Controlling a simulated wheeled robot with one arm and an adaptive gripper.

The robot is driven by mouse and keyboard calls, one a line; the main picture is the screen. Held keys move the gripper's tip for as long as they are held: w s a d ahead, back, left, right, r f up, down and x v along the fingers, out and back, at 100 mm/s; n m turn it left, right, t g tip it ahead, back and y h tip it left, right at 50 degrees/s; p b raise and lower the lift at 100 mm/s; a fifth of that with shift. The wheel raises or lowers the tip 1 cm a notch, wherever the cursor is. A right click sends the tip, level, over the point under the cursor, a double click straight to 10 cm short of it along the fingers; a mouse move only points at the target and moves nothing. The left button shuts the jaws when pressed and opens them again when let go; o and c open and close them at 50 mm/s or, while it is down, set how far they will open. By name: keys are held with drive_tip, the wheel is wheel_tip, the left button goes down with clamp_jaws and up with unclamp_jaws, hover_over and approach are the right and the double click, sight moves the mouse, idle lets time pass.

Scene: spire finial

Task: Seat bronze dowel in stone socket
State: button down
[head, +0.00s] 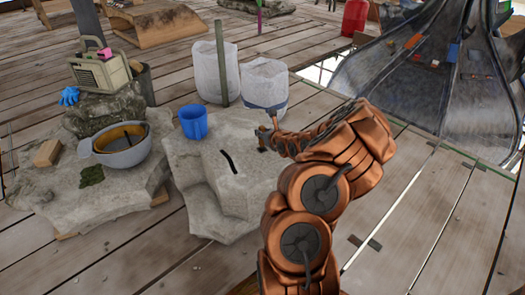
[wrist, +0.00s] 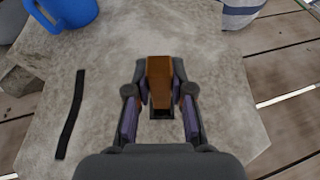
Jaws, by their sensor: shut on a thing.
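The bronze dowel (wrist: 160,72) is an orange-brown squared piece in the wrist view. My gripper (wrist: 160,92) is shut on it, with one finger on each side. A dark square opening, the stone socket (wrist: 162,114), shows in the pale stone block (wrist: 100,100) just below the dowel in the picture. I cannot tell whether the dowel's lower end is inside the socket or above it. In the head view my gripper (head: 264,136) is at the right part of the stone block (head: 205,160), partly hidden by my arm.
A black strip (wrist: 70,115) lies on the block, left of the gripper. A blue cup (head: 194,122) stands at its back left. White sacks (head: 264,82) stand behind. A grey basin (head: 122,155) and wooden block (head: 47,153) sit on the left stone.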

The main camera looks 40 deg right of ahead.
sight(262, 146)
wheel_tip(262, 146, down, 7)
drive_tip(key=shift+r+b, duration=0.15)
drive_tip(key=shift+b, duration=1.05)
drive_tip(key=shift+r, duration=0.15)
drive_tip(key=c, duration=1)
unclamp_jaws()
drive_tip(key=p+v, duration=0.4)
drive_tip(key=v, duration=0.6)
drive_tip(key=shift+d+r, duration=0.1)
drive_tip(key=shift+p+v, duration=0.35)
drive_tip(key=shift+v, duration=0.65)
